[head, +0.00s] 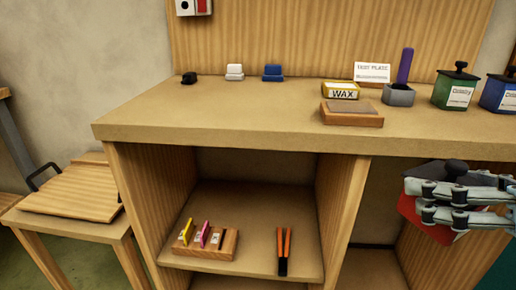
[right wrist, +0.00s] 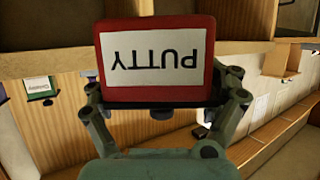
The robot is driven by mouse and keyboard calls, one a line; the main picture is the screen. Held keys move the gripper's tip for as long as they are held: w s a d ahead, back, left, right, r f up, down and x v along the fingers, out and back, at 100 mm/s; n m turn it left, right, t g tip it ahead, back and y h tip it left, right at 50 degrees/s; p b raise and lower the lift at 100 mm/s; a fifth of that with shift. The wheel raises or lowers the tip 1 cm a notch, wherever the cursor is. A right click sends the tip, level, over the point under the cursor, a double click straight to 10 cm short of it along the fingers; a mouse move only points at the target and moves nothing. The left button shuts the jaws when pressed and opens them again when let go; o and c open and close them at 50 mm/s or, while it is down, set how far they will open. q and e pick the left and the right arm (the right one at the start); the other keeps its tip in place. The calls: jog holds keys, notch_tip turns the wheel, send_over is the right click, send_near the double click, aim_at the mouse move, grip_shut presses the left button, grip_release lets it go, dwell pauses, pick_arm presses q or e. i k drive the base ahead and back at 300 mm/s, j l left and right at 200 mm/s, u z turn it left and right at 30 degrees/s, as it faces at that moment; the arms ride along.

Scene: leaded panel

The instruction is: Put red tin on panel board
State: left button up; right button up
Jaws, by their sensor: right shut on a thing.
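The red tin with a black knobbed lid (head: 445,172) is at the right of the head view, in front of the bench edge and largely covered by my gripper. Its white PUTTY label (right wrist: 153,62) faces the camera in the right wrist view, upside down in the picture. My right gripper (head: 428,203) is shut on the tin, its fingers along both sides, holding it in the air. A flat wooden board (head: 75,192) with a black handle lies on the low table at the left; it may be the panel board. My left gripper is not in view.
The bench top (head: 215,112) holds a wax tin (head: 341,90), a wooden block (head: 352,113), a grey cup (head: 398,95), a green tin (head: 455,88) and a blue tin (head: 498,94). Its left front is clear. The shelf below holds a marker rack (head: 205,242) and an orange-handled tool (head: 284,250).

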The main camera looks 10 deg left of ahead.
aim_at(100, 195)
jog(key=j, duration=0.5)
jog(key=j+u, duration=0.1)
jog(key=j, duration=0.4)
jog(key=i+j, duration=0.15)
jog(key=j, duration=0.35)
jog(key=j+u, duration=0.1)
jog(key=j, duration=0.4)
jog(key=i+j+u, duration=0.1)
jog(key=j, duration=0.4)
jog(key=i+j, duration=0.1)
jog(key=j, duration=0.4)
jog(key=i+j+u, duration=0.1)
jog(key=j, duration=0.35)
jog(key=i+j, duration=0.1)
jog(key=j, duration=0.4)
